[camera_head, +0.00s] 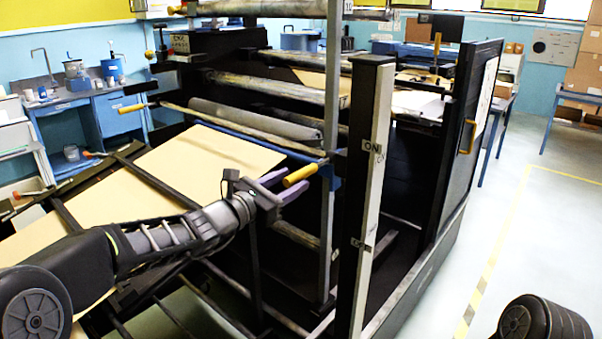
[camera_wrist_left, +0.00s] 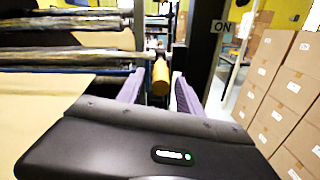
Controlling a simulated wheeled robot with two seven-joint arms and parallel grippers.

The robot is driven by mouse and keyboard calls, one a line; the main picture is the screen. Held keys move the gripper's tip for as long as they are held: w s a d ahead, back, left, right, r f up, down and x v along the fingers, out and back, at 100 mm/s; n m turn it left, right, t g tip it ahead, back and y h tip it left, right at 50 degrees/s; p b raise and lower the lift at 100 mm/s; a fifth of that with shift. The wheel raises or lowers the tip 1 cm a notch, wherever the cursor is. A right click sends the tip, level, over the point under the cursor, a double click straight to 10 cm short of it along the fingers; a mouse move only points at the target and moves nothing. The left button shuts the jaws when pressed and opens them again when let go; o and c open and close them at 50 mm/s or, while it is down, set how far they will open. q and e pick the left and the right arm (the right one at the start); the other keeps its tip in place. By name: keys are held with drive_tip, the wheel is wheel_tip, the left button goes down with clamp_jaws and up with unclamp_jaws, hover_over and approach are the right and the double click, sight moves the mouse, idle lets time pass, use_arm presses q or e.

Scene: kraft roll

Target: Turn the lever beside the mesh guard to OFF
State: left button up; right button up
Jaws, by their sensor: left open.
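The lever's yellow handle (camera_head: 300,175) sticks out to the left of a dark and pale post (camera_head: 372,200), roughly level with its ON label (camera_head: 373,147). A lower label (camera_head: 360,243) on the post is too small to read. My left gripper (camera_head: 284,187) is open, with its purple fingers at the handle. In the left wrist view the handle (camera_wrist_left: 161,77) shows between the fingertips (camera_wrist_left: 157,92); I cannot tell whether they touch it. The mesh guard seems to be the dark framed panel (camera_head: 463,130) right of the post. My right gripper is out of view.
Rollers (camera_head: 255,120) and a sheet of brown paper (camera_head: 205,160) lie left of the post. Another yellow-ended bar (camera_head: 132,108) is farther left. Cardboard boxes (camera_wrist_left: 280,90) stand at the right in the wrist view. The floor (camera_head: 545,225) at the right is clear.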

sight(301, 175)
use_arm(q)
drive_tip(key=p+x, duration=0.1)
drive_tip(key=x, duration=0.3)
drive_tip(key=shift+w, duration=0.1)
drive_tip(key=shift+c, duration=0.5)
clamp_jaws()
idle(0.9)
